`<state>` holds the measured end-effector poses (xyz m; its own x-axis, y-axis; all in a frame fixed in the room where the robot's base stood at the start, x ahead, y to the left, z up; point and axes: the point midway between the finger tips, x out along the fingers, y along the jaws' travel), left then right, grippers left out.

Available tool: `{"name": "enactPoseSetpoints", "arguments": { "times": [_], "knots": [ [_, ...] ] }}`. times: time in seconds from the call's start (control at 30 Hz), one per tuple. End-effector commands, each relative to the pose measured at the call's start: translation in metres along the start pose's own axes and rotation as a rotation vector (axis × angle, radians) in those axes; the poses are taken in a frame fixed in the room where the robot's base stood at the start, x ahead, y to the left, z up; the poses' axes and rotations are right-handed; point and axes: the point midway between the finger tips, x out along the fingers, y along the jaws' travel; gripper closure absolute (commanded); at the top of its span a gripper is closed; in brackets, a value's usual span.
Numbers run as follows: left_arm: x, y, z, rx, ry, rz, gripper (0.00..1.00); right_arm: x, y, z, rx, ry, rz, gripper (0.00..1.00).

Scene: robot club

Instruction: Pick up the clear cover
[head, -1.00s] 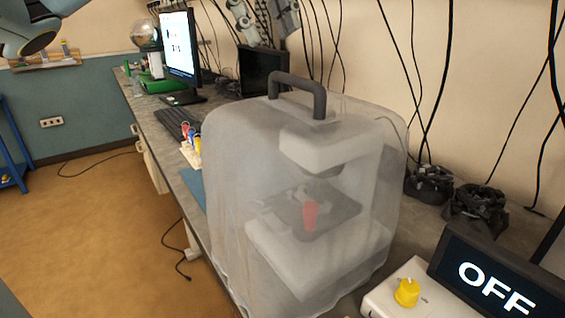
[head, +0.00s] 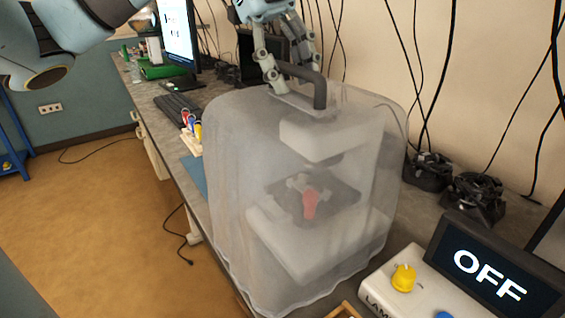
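The clear cover (head: 235,150) is a cloudy see-through hood with a dark handle (head: 320,92) on top. It stands on the workbench over a white device (head: 320,135) with a small red object (head: 309,204) inside, both blurred by the cover. The cover rests on the bench. My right gripper is not in view.
A control box with a yellow knob (head: 403,278) and an OFF display (head: 490,275) stands close to the cover at the right. Dark bundles (head: 474,200) and hanging cables are behind. A keyboard (head: 178,108) and a monitor (head: 179,45) are farther along the bench (head: 143,100).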

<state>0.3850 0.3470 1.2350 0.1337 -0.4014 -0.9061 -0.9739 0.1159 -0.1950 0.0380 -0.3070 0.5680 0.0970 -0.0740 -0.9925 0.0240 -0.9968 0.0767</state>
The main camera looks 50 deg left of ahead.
Motion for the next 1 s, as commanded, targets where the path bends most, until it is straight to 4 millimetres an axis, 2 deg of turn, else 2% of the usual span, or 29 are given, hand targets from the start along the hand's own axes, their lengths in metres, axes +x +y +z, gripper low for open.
{"name": "enactPoseSetpoints", "arguments": {
  "times": [0.03, 0.23, 1.0],
  "knots": [
    [-0.0002, -0.0001, 0.0, 0.0, 0.0, 0.0, 0.75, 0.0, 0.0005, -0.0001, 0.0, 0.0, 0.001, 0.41],
    [-0.0003, -0.0001, 0.0, 0.0, 0.0, 0.0, 1.0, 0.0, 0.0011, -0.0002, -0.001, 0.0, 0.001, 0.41],
    [-0.0018, -0.0007, -0.0006, 0.001, 0.0, -0.002, 1.0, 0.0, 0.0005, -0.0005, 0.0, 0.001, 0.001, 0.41]
  ]
}}
